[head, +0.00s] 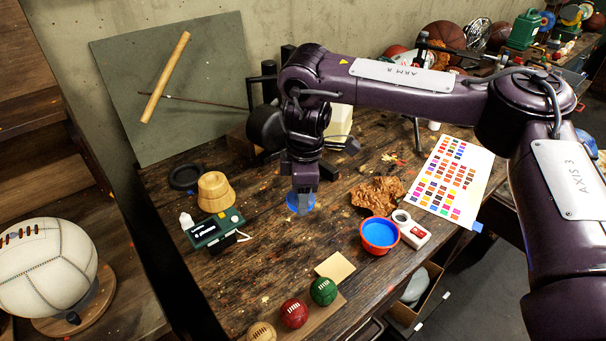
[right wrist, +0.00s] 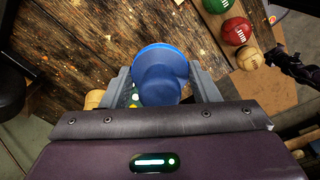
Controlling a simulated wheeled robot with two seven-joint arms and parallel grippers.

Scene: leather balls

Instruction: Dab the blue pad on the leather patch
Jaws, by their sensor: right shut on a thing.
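My right gripper (head: 303,188) points down over the middle of the wooden table, shut on the blue pad (head: 299,204). In the right wrist view the round blue pad (right wrist: 158,72) sits between the two grey fingers of the gripper (right wrist: 163,88). A flat tan square (head: 335,267), which looks like a leather patch, lies near the front edge, in front and to the right of the pad and apart from it. A crumpled brown leather-like piece (head: 375,196) lies right of the pad. My left gripper is not seen.
A red bowl of blue paint (head: 379,235) stands beside a small white device (head: 411,229). Green (head: 323,291), red (head: 294,313) and tan balls line the front edge. A green device (head: 215,229) and wooden form (head: 215,191) stand left. A colour chart (head: 452,182) lies right.

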